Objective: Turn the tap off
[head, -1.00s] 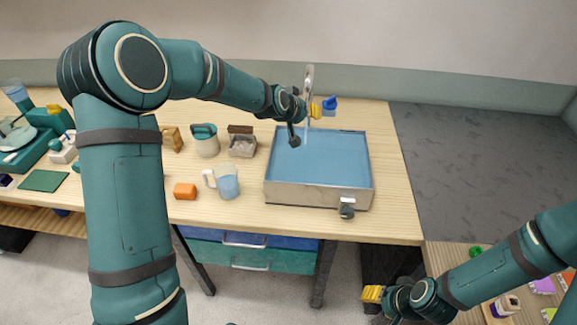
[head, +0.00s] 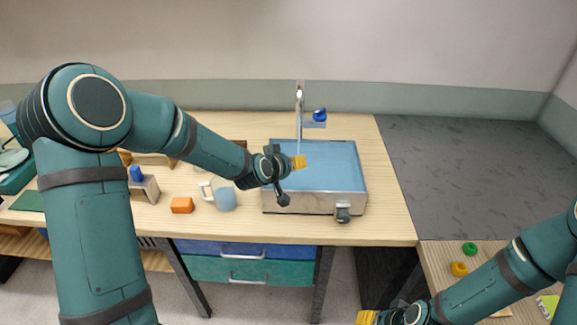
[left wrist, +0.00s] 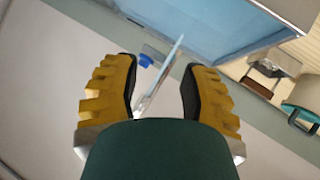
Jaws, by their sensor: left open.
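The silver tap (head: 299,97) stands at the back of the sink basin (head: 315,202), with a blue knob (head: 319,115) on a short arm to its right. A thin stream of water (head: 298,136) falls from the spout into the basin, which holds blue water. My left gripper (head: 299,162) is over the basin, in front of and below the knob, apart from it. In the left wrist view my left gripper (left wrist: 158,88) is open and empty; the tap (left wrist: 146,103) and blue knob (left wrist: 146,61) show beyond its fingers. My right gripper (head: 366,318) is cut by the bottom edge.
A jug (head: 224,198) with blue liquid and an orange block (head: 182,205) stand left of the basin. A dark drain valve (head: 343,212) sticks out of the basin's front. The tabletop (head: 390,215) right of the basin is clear.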

